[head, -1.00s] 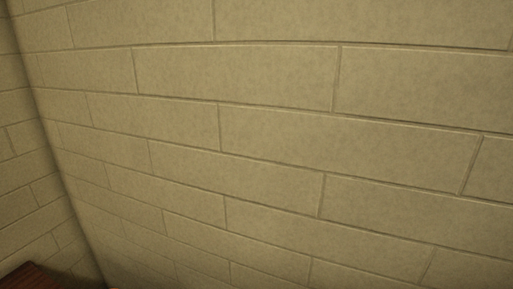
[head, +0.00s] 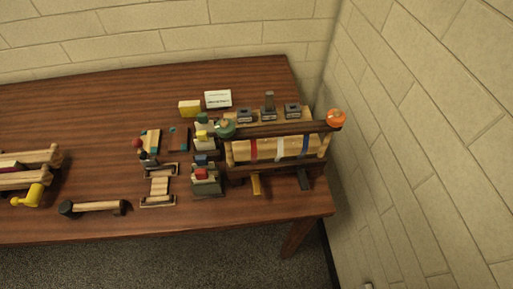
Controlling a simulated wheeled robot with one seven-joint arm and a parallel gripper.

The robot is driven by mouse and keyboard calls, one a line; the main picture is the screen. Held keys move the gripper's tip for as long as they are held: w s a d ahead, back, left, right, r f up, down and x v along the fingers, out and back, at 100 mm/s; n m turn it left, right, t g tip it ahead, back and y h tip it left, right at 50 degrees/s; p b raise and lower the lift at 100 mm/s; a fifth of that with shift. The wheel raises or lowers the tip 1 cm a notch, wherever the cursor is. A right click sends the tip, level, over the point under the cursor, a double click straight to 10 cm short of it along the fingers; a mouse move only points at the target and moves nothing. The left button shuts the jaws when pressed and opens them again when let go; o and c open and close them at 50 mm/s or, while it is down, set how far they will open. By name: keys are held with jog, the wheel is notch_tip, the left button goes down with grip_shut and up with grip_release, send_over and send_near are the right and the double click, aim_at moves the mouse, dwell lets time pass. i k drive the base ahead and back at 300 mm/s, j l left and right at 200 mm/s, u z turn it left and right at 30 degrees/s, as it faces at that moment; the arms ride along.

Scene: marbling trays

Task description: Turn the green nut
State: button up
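The green nut (head: 224,128) is a round green knob in the head view. It sits at the left end of a dark wooden bar, on a wooden frame near the table's right end. An orange knob (head: 336,119) is at the bar's other end. Below the bar, light wooden rolls (head: 270,149) carry red, white and blue bands. My gripper is not in view, so its state and its distance from the nut do not show.
The brown wooden table (head: 90,110) stands against brick walls, close to the right wall. Left of the frame are small coloured blocks (head: 203,175), a white card (head: 218,99), a mallet-like tool (head: 95,207) and a yellow-ended wooden piece (head: 28,195). The table's back left is clear.

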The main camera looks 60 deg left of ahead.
aim_at(227, 133)
jog(key=u, duration=1.35)
